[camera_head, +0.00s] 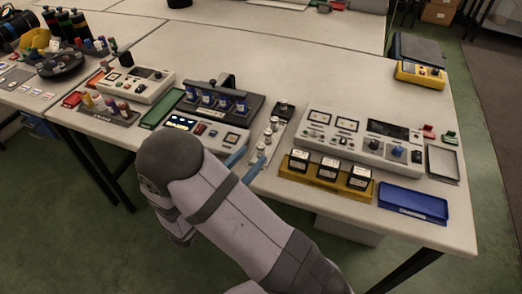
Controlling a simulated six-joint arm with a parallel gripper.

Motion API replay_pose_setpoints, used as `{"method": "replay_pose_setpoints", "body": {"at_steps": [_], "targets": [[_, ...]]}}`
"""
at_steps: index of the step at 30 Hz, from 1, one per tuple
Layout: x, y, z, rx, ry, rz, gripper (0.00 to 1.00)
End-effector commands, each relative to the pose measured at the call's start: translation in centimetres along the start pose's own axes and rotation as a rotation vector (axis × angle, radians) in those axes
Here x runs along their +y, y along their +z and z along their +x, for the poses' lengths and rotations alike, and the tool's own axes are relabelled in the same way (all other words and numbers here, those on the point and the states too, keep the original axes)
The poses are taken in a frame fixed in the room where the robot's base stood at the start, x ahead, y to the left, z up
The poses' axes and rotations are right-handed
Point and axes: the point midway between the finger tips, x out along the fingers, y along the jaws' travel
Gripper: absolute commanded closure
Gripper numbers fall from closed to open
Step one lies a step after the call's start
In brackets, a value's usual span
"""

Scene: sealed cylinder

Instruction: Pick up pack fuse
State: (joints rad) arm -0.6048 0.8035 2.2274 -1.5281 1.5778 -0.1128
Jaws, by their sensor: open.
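My gripper (250,160) shows only as two light-blue fingers that come out from behind my arm, apart from each other with nothing seen between them. They are at the front of the table, beside a narrow grey strip (283,113) with several small silver and white pieces (267,140). The pack fuse cannot be told for certain; one of these small pieces may be it, but they are too small to tell. The rest of my gripper is hidden behind my arm.
Right of the strip stand a grey instrument panel (345,140), a yellow rack (327,178) with black-and-white blocks and a blue tray (413,204). Left are a dark rack (219,101) of blue items and a panel with a lit screen (182,122). The table's back is mostly clear.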

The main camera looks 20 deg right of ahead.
Motion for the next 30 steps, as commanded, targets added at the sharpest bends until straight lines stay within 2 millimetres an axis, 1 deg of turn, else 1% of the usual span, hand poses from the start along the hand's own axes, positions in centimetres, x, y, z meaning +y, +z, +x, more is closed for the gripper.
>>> {"method": "replay_pose_setpoints", "body": {"at_steps": [3,11,18,22,25,30], "targets": [[-0.1,0.0,1.1,0.001,-0.003,0.000,0.58],[-0.1,-0.1,1.9,0.002,-0.003,0.001,0.58],[0.0,-0.2,4.8,0.002,-0.006,0.002,0.58],[0.0,-0.2,6.0,0.002,-0.004,0.003,0.58],[0.1,-0.3,6.5,0.002,-0.002,0.003,0.58],[0.1,-0.3,6.5,0.002,-0.001,0.003,0.58]]}}
